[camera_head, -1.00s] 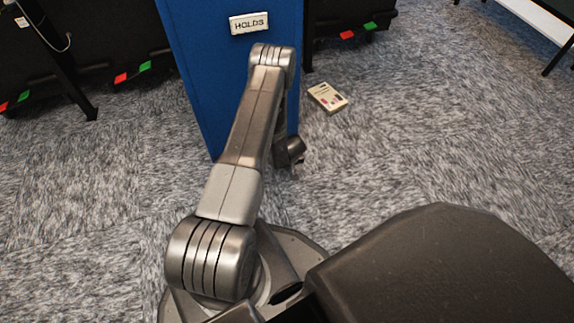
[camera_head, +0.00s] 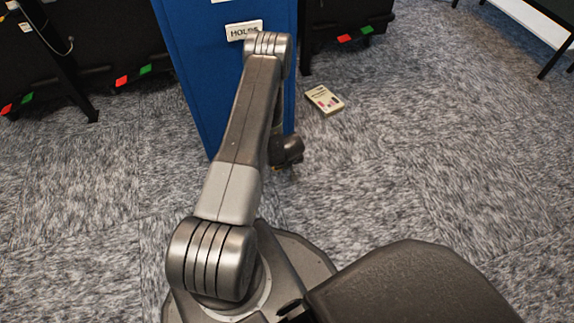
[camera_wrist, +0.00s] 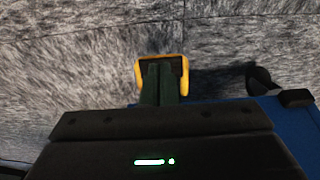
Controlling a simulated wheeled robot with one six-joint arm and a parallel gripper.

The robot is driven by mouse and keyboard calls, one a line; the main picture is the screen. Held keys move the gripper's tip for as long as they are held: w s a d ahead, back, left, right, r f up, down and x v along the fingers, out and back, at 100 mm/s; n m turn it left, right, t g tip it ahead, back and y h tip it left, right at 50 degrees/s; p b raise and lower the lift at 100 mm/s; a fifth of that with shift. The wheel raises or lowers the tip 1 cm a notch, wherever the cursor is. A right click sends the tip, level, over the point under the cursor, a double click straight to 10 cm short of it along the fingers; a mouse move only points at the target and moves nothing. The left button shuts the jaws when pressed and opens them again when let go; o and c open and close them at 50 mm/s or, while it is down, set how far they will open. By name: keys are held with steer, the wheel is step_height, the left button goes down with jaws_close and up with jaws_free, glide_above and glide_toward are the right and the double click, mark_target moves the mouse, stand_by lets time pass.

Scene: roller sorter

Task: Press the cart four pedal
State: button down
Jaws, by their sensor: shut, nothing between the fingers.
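Pairs of red and green pedals show low on the dark carts in the head view. A red pedal (camera_head: 122,80) and a green pedal (camera_head: 145,70) are left of the blue cabinet. Another red (camera_head: 344,38) and green (camera_head: 367,30) pair is right of it. A third pair (camera_head: 14,103) is at the far left edge. No cart number is readable. My gripper is mostly hidden behind my arm in the head view.
A blue cabinet (camera_head: 200,90) labelled HOLDS (camera_head: 244,30) stands close behind my arm; its blue side (camera_wrist: 292,125) shows in the wrist view. A small box (camera_head: 325,100) lies on the floor right of it. Carpet to the right is clear.

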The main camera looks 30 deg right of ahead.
steer(key=s+a+r+p, duration=0.1)
steer(key=s+r, duration=0.3)
steer(key=r, duration=0.1)
steer(key=shift+s+a+r, duration=0.15)
steer(key=shift+s, duration=0.05)
